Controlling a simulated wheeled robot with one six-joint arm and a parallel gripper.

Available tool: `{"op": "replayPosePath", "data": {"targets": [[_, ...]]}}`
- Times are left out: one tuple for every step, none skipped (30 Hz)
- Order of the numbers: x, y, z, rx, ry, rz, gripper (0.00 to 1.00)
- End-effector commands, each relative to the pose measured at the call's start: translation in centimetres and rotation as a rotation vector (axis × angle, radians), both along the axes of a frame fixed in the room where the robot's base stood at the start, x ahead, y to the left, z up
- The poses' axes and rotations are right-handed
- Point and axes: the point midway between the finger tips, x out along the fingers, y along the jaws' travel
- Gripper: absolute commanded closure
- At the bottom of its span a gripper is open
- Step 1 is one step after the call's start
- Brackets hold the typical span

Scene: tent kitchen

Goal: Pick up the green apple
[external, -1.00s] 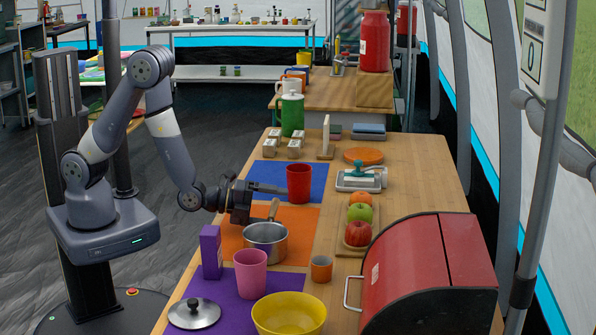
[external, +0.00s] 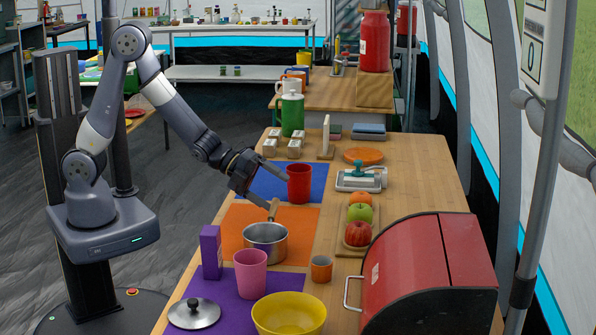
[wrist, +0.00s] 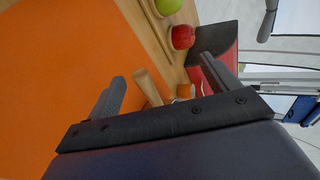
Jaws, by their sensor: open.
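The green apple (external: 359,213) sits on a small wooden board (external: 343,250) on the right side of the table, between an orange (external: 360,199) and a red apple (external: 358,233). In the wrist view the green apple (wrist: 168,6) is cut by the top edge, beside the red apple (wrist: 183,37). My gripper (external: 279,179) is open and empty, left of the red cup (external: 299,183) and well apart from the green apple. Its two fingers (wrist: 165,85) show spread in the wrist view.
A saucepan (external: 265,241) stands on the orange mat (wrist: 60,80), its wooden handle rising below my gripper. A red bread box (external: 430,270) fills the right front. A tray with a teal-handled item (external: 361,178) lies behind the fruit. Purple box (external: 210,252) and pink cup (external: 251,273) stand in front.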

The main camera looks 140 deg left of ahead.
Motion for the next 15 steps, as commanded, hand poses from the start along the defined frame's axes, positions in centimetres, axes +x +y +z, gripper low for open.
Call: {"op": "replayPosePath", "data": {"targets": [[-0.8, 0.4, 0.3, -0.001, 0.022, 0.003, 0.17], [-1.2, 0.6, 0.3, -0.004, 0.036, 0.005, 0.17], [-1.7, 0.8, 0.3, -0.005, 0.054, 0.006, 0.17], [-2.1, 0.9, 0.4, -0.006, 0.068, 0.008, 0.17], [-2.5, 1.1, 0.4, -0.007, 0.081, 0.010, 0.17], [-3.0, 1.3, 0.4, -0.007, 0.099, 0.015, 0.17], [-3.4, 1.5, 0.5, -0.007, 0.110, 0.018, 0.17], [-3.8, 1.7, 0.5, -0.007, 0.123, 0.022, 0.17], [-4.3, 1.9, 0.6, -0.006, 0.140, 0.029, 0.17], [-4.7, 2.1, 0.7, -0.004, 0.151, 0.033, 0.17], [-5.1, 2.3, 0.7, -0.003, 0.164, 0.038, 0.17], [-5.7, 2.6, 0.8, 0.000, 0.179, 0.046, 0.17], [-6.1, 2.8, 0.9, 0.001, 0.192, 0.051, 0.17], [-6.5, 3.0, 1.0, 0.004, 0.204, 0.057, 0.17], [-7.1, 3.2, 1.1, 0.008, 0.219, 0.066, 0.17]]}}
